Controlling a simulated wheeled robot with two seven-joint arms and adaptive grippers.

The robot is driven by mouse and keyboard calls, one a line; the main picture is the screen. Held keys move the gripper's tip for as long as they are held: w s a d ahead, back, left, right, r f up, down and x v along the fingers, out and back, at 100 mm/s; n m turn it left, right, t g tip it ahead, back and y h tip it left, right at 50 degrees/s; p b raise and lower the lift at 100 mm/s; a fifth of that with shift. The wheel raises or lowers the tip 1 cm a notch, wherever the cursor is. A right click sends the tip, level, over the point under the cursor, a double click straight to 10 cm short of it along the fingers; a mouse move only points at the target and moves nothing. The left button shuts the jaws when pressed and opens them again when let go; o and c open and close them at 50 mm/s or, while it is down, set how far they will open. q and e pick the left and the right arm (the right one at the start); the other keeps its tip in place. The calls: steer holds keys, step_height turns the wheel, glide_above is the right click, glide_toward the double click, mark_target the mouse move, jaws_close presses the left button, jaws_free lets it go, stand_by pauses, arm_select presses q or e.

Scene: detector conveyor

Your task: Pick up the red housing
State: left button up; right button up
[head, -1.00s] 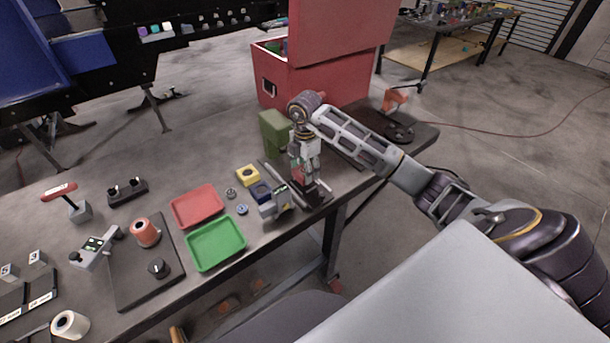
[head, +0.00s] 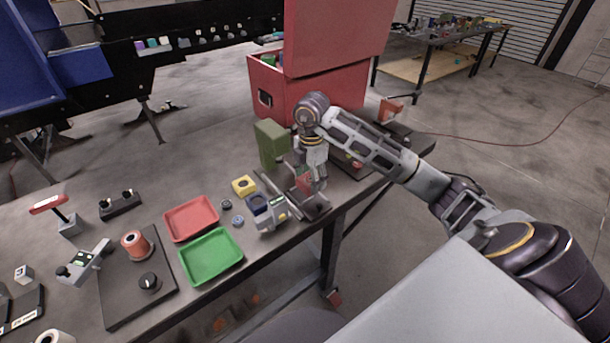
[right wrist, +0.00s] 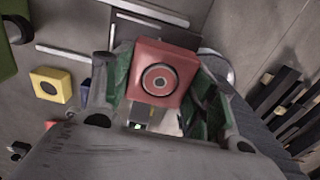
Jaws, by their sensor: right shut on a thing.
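The red housing is a square red block with a round dark-ringed hole, seen close up in the right wrist view (right wrist: 160,76). In the head view the red housing (head: 305,183) shows small below my right wrist. My right gripper (right wrist: 163,92) is shut on it, with a green-padded finger on each side. In the head view my right gripper (head: 309,178) is over the right part of the table, just behind the grey handheld device. Whether the housing touches what is under it I cannot tell. My left gripper is not in view.
A yellow housing (head: 244,186), a blue housing (head: 258,203) and a grey device (head: 272,216) stand left of my right gripper. A green block (head: 271,143) stands behind. Red (head: 192,218) and green (head: 211,256) trays lie further left. A red toolbox (head: 315,92) stands at the back.

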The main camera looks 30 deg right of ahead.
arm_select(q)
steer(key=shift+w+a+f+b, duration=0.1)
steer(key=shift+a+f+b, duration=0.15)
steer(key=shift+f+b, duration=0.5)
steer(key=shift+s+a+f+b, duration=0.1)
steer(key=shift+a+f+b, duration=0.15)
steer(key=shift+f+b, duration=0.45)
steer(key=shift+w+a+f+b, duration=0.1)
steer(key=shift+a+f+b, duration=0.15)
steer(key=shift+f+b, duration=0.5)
arm_select(e)
steer(key=s+d, duration=0.1)
steer(key=s, duration=1.2)
steer(key=shift+s, duration=0.35)
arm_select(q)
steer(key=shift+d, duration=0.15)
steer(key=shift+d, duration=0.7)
arm_select(e)
steer(key=shift+r, duration=0.1)
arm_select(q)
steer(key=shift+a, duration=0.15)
arm_select(e)
steer(key=shift+w+r, duration=0.1)
